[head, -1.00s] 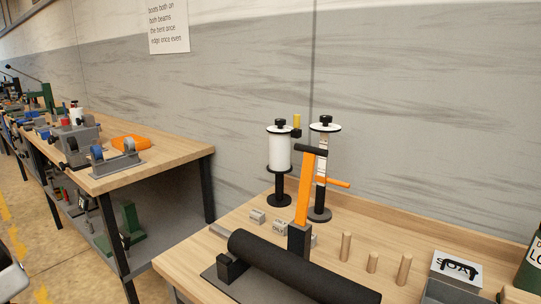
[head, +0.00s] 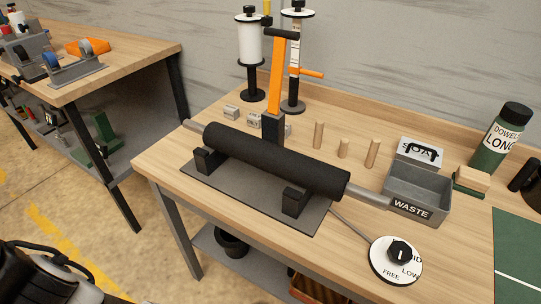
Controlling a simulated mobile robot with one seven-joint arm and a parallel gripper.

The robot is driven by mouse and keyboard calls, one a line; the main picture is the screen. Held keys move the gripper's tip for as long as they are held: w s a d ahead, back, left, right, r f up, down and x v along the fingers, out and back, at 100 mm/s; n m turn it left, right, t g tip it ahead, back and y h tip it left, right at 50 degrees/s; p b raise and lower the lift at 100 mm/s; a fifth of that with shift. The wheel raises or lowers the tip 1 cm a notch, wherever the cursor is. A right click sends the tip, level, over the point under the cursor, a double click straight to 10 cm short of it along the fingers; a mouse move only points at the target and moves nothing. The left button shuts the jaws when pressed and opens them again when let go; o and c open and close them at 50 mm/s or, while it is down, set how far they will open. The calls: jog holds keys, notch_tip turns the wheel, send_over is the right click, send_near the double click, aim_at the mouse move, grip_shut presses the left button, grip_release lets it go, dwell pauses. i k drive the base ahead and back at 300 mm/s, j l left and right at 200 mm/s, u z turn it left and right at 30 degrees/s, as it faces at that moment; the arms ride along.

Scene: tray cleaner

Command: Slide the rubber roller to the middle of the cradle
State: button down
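The rubber roller (head: 275,160) is a long black cylinder with a bare metal shaft at each end. It lies across the two black supports of the cradle (head: 250,196), which stand on a dark grey base plate. The rubber reaches only slightly past the left support but well past the right one, so the roller sits off-centre to the right. Its right shaft end is close to the grey waste bin (head: 424,188); I cannot tell if they touch. A black and grey part of my arm shows at the lower left, away from the bench. My gripper's fingers are not visible.
An orange-handled upright tool (head: 277,75) stands close behind the roller. Several wooden dowels (head: 318,135) stand behind its right half. A round dial (head: 397,262) sits at the front edge, joined by a rod. Bare bench top lies left of the cradle.

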aim_at(329, 181)
jog(key=k+j+z, duration=0.15)
jog(key=j+z, duration=0.2)
jog(key=k+j+z, duration=0.2)
jog(key=j+z, duration=0.15)
jog(key=j, duration=0.15)
